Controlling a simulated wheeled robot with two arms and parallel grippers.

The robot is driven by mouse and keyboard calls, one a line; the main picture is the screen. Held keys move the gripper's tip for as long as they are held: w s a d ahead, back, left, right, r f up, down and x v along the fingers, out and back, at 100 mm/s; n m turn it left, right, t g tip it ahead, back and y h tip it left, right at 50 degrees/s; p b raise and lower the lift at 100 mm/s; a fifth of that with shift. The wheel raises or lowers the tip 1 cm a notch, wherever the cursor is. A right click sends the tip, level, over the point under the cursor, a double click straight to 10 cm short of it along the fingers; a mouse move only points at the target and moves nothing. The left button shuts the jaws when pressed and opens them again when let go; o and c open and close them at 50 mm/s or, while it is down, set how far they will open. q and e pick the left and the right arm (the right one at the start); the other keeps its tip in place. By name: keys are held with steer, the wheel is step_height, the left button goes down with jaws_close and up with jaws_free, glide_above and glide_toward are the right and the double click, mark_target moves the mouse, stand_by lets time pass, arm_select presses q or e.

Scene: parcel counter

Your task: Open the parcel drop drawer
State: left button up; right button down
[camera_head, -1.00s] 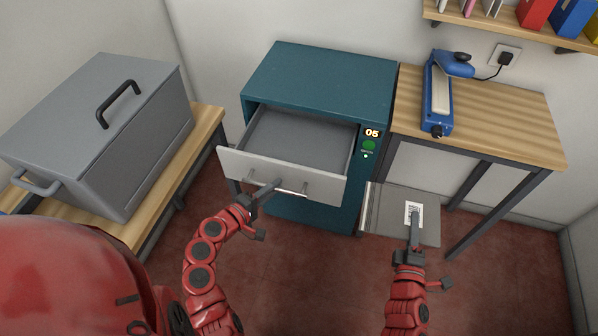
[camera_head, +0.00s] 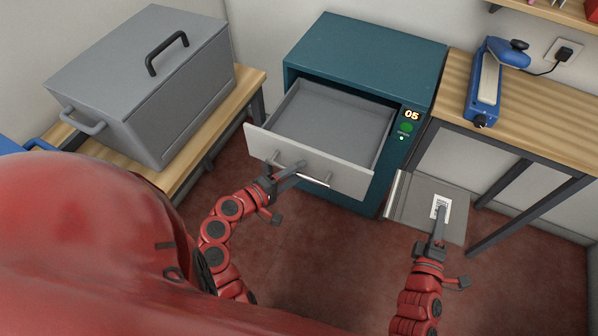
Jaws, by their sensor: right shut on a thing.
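The parcel drop drawer (camera_head: 345,133) is pulled out of the teal cabinet (camera_head: 365,55). Its pale front panel (camera_head: 340,177) carries a metal bar handle (camera_head: 317,179). The inside looks empty. My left gripper (camera_head: 294,171) is at the handle from the front. Its fingers overlap the bar, and I cannot tell whether they are closed on it. My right gripper (camera_head: 440,212) is shut on a flat grey parcel (camera_head: 416,203) with a white printed label (camera_head: 436,204). It holds the parcel to the right of the drawer, in front of the wooden table.
A lidded grey box (camera_head: 140,80) with black handle stands on a wooden bench (camera_head: 190,165) at left. A blue sealer (camera_head: 486,85) sits on the wooden table (camera_head: 545,105) at right. The cabinet shows "05" and a green button (camera_head: 406,127). Red floor lies clear between my arms.

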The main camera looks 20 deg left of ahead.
steer(key=shift+f, duration=0.1)
arm_select(q)
steer(key=v, duration=1.2)
steer(key=shift+b, duration=0.45)
arm_select(e)
steer(key=shift+f, duration=0.35)
